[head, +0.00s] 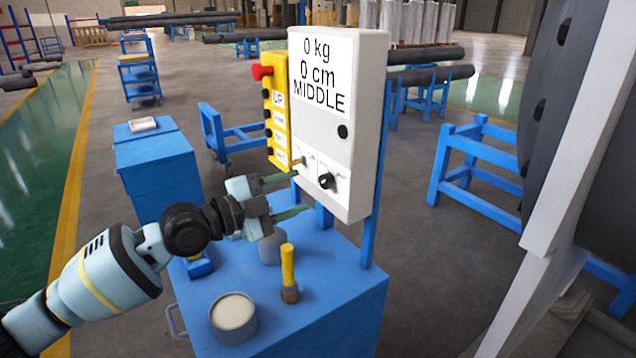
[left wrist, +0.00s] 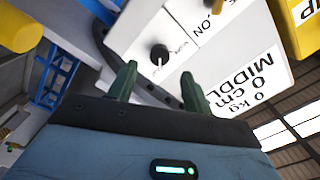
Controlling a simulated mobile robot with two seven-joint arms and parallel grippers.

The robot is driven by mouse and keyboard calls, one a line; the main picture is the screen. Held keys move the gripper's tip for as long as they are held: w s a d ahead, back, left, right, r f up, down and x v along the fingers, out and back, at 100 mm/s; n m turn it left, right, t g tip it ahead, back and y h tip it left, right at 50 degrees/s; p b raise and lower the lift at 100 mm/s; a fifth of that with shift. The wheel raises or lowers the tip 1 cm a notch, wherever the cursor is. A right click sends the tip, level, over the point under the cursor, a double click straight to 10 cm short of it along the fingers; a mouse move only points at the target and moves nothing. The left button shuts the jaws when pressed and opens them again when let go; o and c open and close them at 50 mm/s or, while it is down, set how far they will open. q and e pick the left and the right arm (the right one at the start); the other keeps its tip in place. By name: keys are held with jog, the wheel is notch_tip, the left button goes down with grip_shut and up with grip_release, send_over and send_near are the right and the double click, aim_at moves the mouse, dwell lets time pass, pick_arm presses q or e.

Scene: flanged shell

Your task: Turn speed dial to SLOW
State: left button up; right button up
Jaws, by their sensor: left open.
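The speed dial (head: 326,181) is a black knob low on the front of the white control box (head: 352,130). The box display reads "0 kg, 0 cm, MIDDLE". In the left wrist view the dial (left wrist: 159,52) lies beyond the fingertips, with a light pointer mark. My left gripper (head: 300,193) is open, its two green fingers pointing at the box just left of the dial. In the left wrist view the gripper (left wrist: 143,82) has its fingers apart and nothing between them. Whether a fingertip touches the panel, I cannot tell. My right gripper is out of view.
A yellow button strip (head: 276,125) with a red knob is on the box's left side. A small switch (head: 300,161) sits left of the dial. Below, a blue cabinet (head: 330,285) bears a round tin (head: 233,316) and a yellow-handled brush (head: 288,270). A large dark cylinder stands right.

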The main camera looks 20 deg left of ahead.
aim_at(322, 182)
pick_arm(q)
jog(key=shift+p+x, duration=0.4)
jog(key=shift+x, duration=2.75)
jog(key=c, duration=1)
